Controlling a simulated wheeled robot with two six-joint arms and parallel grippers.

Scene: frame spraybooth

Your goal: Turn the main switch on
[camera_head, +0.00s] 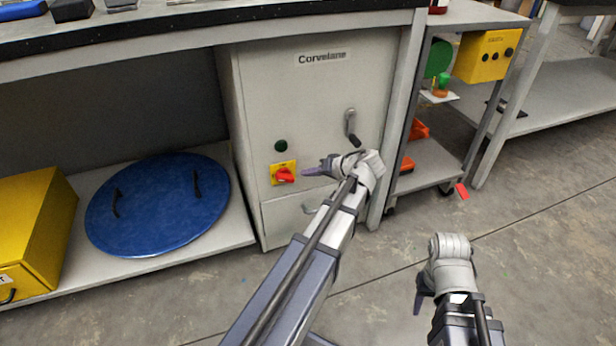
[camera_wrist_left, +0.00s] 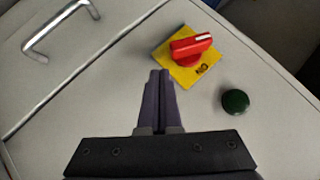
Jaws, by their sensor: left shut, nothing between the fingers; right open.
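The main switch is a red rotary knob (camera_head: 285,175) on a yellow plate on the front of the grey cabinet (camera_head: 325,85). In the left wrist view the red knob (camera_wrist_left: 190,46) shows a white line along its grip, off the ON mark (camera_wrist_left: 202,70). In the head view the grip lies roughly level. My left gripper (camera_head: 306,172) is shut and empty, just right of the switch. In the wrist view its fingertips (camera_wrist_left: 160,74) are near the plate's edge; whether they touch the cabinet I cannot tell. My right gripper (camera_head: 418,306) is open and empty over the floor.
A green button (camera_head: 281,146) sits above the switch. A grey lever handle (camera_head: 351,127) is up to the right, and a drawer handle (camera_wrist_left: 62,27) is below. A blue round lid (camera_head: 158,205) and a yellow box (camera_head: 30,235) lie on the shelf at left.

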